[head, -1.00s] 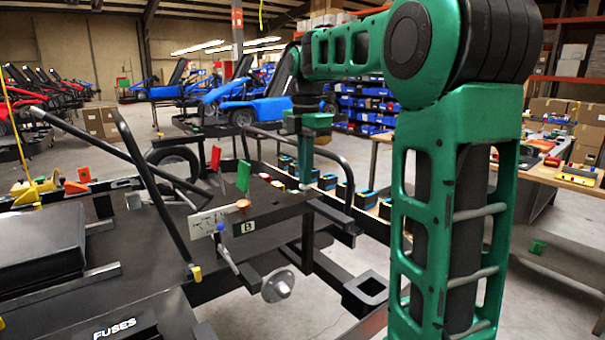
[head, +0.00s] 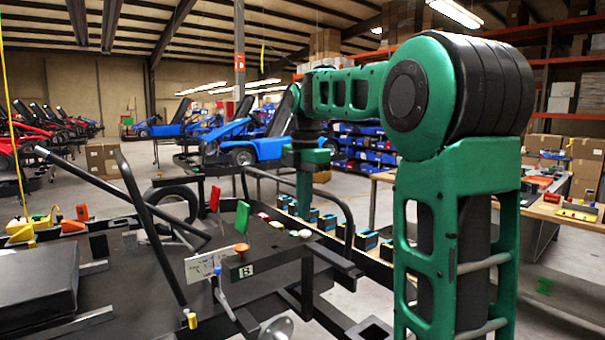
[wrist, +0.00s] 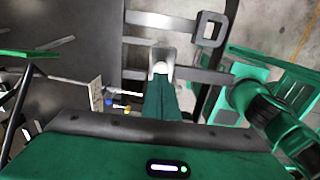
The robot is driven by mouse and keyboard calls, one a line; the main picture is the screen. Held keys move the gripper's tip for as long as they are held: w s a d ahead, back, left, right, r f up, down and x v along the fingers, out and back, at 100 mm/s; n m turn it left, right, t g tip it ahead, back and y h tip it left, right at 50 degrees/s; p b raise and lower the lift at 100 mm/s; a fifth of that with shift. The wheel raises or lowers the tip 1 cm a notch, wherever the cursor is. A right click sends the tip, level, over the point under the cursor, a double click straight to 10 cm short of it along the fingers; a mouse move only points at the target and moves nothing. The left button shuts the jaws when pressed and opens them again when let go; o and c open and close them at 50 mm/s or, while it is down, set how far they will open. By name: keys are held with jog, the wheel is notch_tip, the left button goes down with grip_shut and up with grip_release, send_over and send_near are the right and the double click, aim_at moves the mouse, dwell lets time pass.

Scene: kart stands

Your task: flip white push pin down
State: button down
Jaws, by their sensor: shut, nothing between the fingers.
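A small white knob, which looks like the white push pin (head: 305,234), stands on the dark panel edge at the end of a short row of knobs. My gripper (head: 304,212) points straight down just above it in the head view. In the wrist view a white rounded knob (wrist: 161,67) shows right at the tip of my gripper (wrist: 160,78). The fingers are together, with nothing held. I cannot tell whether the tip touches the knob or which way the pin is flipped.
A red flag (head: 214,198), a green flag (head: 242,214) and an orange button (head: 241,247) stand nearby. A black tube frame (head: 345,225) rises close to the right of my gripper.

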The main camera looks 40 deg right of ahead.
aim_at(304, 232)
jog(key=shift+d+r, duration=0.2)
jog(key=shift+r, duration=0.35)
notch_tip(304, 232, up, 9)
jog(key=shift+a+r, duration=0.15)
jog(key=shift+r, duration=0.05)
dwell(0.8)
